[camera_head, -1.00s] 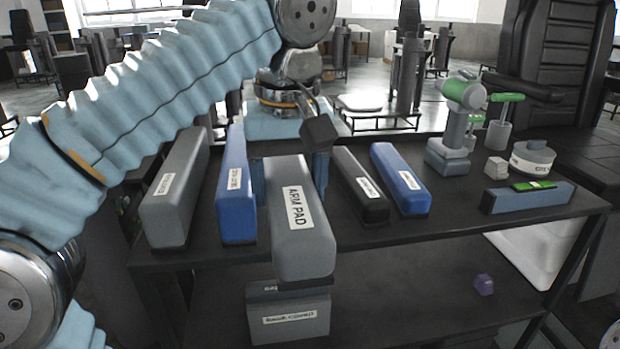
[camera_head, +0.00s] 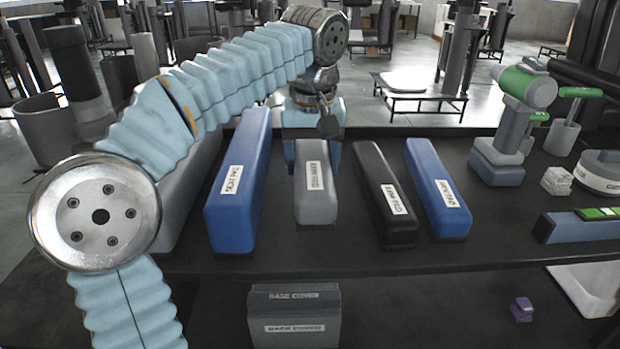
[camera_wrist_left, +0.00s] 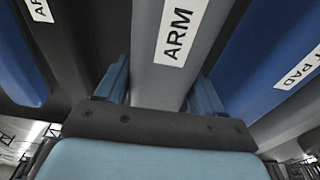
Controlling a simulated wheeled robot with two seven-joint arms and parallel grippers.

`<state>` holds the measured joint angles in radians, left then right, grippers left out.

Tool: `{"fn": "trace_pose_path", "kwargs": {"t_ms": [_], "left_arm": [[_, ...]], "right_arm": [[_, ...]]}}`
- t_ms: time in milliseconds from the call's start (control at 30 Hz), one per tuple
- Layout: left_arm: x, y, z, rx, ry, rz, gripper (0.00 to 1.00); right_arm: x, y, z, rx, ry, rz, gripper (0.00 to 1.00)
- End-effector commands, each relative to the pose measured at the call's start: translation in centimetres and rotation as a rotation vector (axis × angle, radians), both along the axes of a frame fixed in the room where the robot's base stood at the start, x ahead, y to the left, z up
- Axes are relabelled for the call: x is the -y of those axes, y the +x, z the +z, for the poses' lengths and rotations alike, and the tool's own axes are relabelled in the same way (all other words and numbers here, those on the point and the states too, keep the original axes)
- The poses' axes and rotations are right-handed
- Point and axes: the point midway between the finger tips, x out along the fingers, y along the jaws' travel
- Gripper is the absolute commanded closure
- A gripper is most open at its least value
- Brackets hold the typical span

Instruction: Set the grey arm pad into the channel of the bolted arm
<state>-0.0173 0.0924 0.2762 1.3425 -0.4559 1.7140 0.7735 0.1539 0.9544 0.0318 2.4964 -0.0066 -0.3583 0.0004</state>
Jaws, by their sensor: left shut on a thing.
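My right gripper is not in view.
A blue pad (camera_head: 235,205) is close left of the held pad; a black pad (camera_head: 384,195) and another blue pad (camera_head: 437,190) are to the right. My arm partly hides a grey pad (camera_head: 188,195). A green-and-grey tool (camera_head: 525,88) stands farther right.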

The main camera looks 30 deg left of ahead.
Motion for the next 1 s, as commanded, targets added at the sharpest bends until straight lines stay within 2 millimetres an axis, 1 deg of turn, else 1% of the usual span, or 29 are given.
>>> {"fn": "trace_pose_path", "kwargs": {"t_ms": [33,167,267,400,467,867,900,1000], "left_arm": [[-0.3,0.3,-0.6,-0.001,0.0,0.002,0.8],[-0.8,0.8,-1.3,0.0,0.0,0.001,0.8],[-1.4,1.4,-2.4,-0.001,0.0,0.001,0.8],[-1.4,1.3,-4.5,-0.001,0.0,0.0,0.8],[-1.4,1.3,-5.0,-0.001,0.001,0.0,0.8],[-1.3,1.4,-5.7,0.001,0.0,0.0,0.8],[-1.3,1.4,-5.6,0.0,0.0,0.0,0.26],[-1.3,1.4,-5.6,0.0,0.0,0.0,0.1]], "right_arm": [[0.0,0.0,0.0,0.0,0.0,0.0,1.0],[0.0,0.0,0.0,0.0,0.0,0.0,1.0],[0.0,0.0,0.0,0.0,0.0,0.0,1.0],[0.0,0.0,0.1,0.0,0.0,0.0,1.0],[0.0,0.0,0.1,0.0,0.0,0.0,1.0],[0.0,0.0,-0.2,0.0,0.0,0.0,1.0],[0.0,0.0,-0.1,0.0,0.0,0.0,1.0],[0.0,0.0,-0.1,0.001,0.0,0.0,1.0]]}}
